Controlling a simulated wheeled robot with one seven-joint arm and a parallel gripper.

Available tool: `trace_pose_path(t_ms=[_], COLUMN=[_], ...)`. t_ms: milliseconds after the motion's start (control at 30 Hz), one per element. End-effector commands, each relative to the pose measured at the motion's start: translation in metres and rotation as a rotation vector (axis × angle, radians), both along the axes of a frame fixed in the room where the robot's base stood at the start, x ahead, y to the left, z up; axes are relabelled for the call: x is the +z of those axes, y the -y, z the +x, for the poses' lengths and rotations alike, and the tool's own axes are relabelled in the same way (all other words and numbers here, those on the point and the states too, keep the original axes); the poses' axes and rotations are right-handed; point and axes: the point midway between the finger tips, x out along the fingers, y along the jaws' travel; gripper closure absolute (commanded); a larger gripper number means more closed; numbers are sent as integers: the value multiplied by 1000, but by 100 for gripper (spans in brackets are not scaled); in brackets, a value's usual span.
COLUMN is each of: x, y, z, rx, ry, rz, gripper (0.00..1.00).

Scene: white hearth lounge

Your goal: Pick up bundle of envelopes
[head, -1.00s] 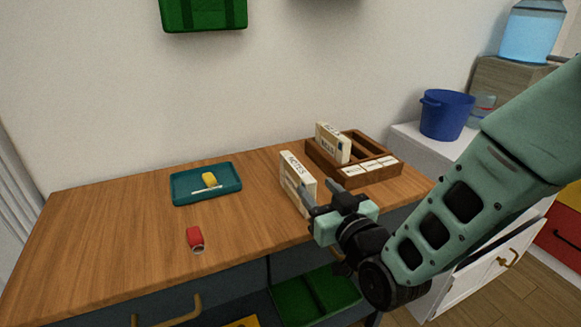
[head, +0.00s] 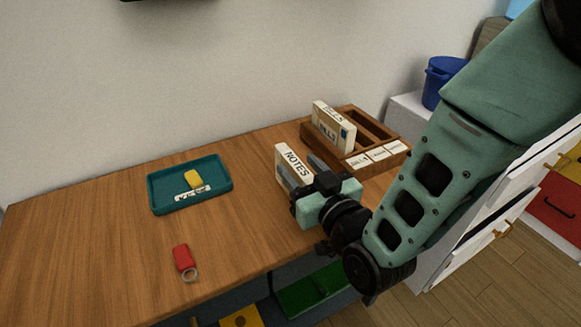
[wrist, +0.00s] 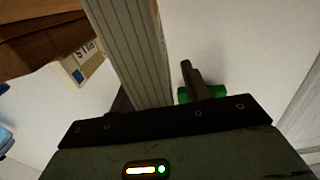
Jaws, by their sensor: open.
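A cream bundle of envelopes marked NOTES (head: 293,160) stands upright on the wooden table, in front of the organizer. My gripper (head: 302,173) is at its near side, with one finger on either side of it. In the wrist view the edge of the bundle (wrist: 134,45), with its layered lines, rises between the fingers of my gripper (wrist: 153,88). The jaws are open, with a clear gap between the bundle and the right finger. The left finger is partly hidden behind the bundle. A second bundle marked BILLS (head: 333,128) stands in the wooden organizer (head: 358,122).
A teal tray (head: 160,205) with a yellow item (head: 193,180) lies to the left. A small red object (head: 183,258) lies near the front edge. A blue bucket (head: 438,80) stands at the right. The table's left part (head: 80,230) is mostly clear.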

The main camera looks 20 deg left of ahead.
Motion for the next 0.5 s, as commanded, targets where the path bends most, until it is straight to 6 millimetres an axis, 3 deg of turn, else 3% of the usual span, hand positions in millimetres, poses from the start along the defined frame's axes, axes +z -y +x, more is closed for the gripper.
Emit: trace_pose_path(t_ms=[233,267,400,500], x=[0,0,0,0], y=[0,0,0,0], z=[-1,-1,-1,0], rx=[0,0,0,0], ry=[0,0,0,1], rz=[0,0,0,1], gripper=[53,58,97,100])
